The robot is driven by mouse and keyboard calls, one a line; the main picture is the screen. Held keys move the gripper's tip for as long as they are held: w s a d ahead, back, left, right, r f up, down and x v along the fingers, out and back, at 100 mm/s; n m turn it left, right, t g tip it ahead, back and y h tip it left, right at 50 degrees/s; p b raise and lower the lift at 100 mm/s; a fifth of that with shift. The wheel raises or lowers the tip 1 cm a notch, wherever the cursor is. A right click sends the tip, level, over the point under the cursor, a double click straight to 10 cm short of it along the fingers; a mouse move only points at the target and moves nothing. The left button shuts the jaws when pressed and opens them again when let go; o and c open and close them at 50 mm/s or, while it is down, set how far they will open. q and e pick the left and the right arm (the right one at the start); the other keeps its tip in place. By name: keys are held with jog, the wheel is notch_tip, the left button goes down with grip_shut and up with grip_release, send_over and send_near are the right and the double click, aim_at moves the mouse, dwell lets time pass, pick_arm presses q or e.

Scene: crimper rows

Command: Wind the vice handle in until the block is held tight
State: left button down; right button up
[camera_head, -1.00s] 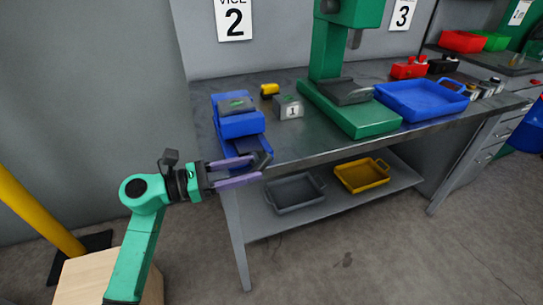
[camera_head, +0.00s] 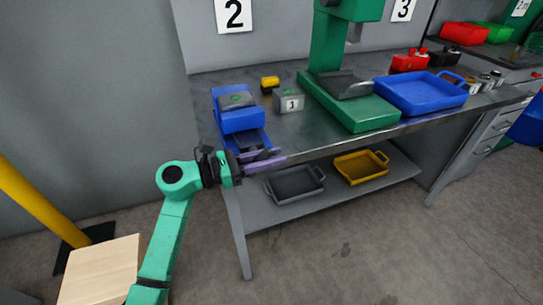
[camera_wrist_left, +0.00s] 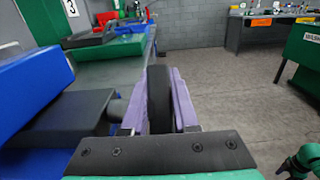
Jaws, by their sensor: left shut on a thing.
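The blue vice (camera_head: 240,121) stands at the left front corner of the bench. A grey block with a green mark on top (camera_head: 238,100) sits at its top, between blue parts; I cannot tell whether both jaws touch it. My left gripper (camera_head: 265,160) is at the front of the vice, at the bench edge. In the left wrist view its purple fingers (camera_wrist_left: 160,105) are shut on the dark vice handle (camera_wrist_left: 158,88), one finger on each side. The vice's blue body (camera_wrist_left: 35,85) fills the left of that view.
A grey box marked 1 (camera_head: 289,101) and a yellow item (camera_head: 270,83) stand right of the vice. A green press (camera_head: 345,105) and a blue tray (camera_head: 421,94) are farther right. Grey (camera_head: 295,190) and yellow (camera_head: 361,168) trays lie on the lower shelf.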

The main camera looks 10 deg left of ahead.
pick_arm(q)
jog(key=a+f+g+y+p, duration=0.1)
jog(key=g+y+p, duration=0.2)
jog(key=y, duration=0.3)
jog(key=s+a+f+g+y+p, duration=0.1)
jog(key=g+y+p, duration=0.3)
jog(key=y, duration=0.3)
jog(key=s+a+f+g+y+p, duration=0.1)
jog(key=g+y+p, duration=0.2)
jog(key=g+y, duration=0.2)
jog(key=shift+a+f+g+y+p, duration=0.15)
jog(key=shift+f+g+y+p, duration=0.2)
jog(key=shift+y, duration=0.65)
jog(key=shift+s+a+r+g+y+p, duration=0.1)
jog(key=shift+s+a+g+y+p, duration=0.15)
jog(key=shift+g+y, duration=0.5)
jog(key=shift+y, duration=0.25)
